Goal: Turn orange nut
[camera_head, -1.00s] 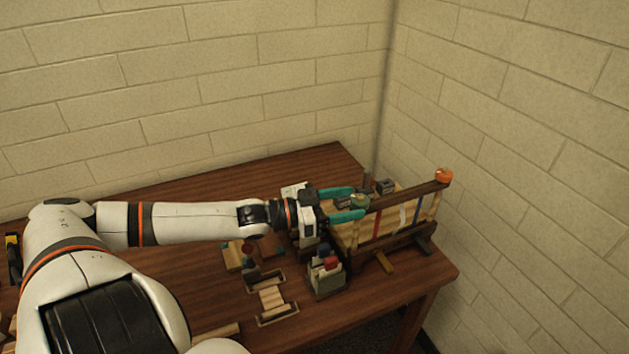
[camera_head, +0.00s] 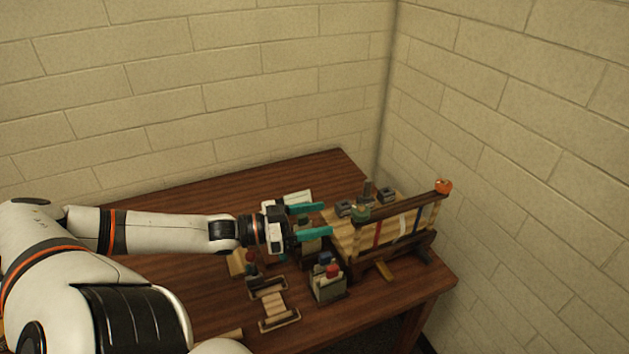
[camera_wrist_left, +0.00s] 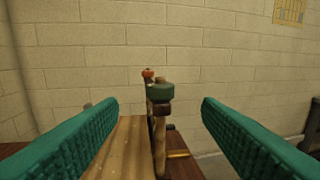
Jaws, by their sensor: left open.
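The orange nut (camera_head: 444,187) sits on the far right end of the top rail of a wooden frame (camera_head: 403,206). In the left wrist view the orange nut (camera_wrist_left: 148,73) is small and far off, behind a green nut (camera_wrist_left: 161,91) on the near end of the frame. The green nut (camera_head: 361,213) also shows in the head view. My left gripper (camera_head: 325,219) is open and empty, with its teal fingers pointing right toward the green nut's end. The fingertips (camera_wrist_left: 160,102) stand wide apart on either side of the frame in the wrist view. My right gripper is not in view.
A grey box (camera_head: 327,287) with coloured items and a small wooden rack (camera_head: 279,310) stand in front of the frame on the brown table (camera_head: 200,290). Brick walls (camera_head: 520,130) meet behind the table. Small dark blocks (camera_head: 387,195) stand behind the frame's rail.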

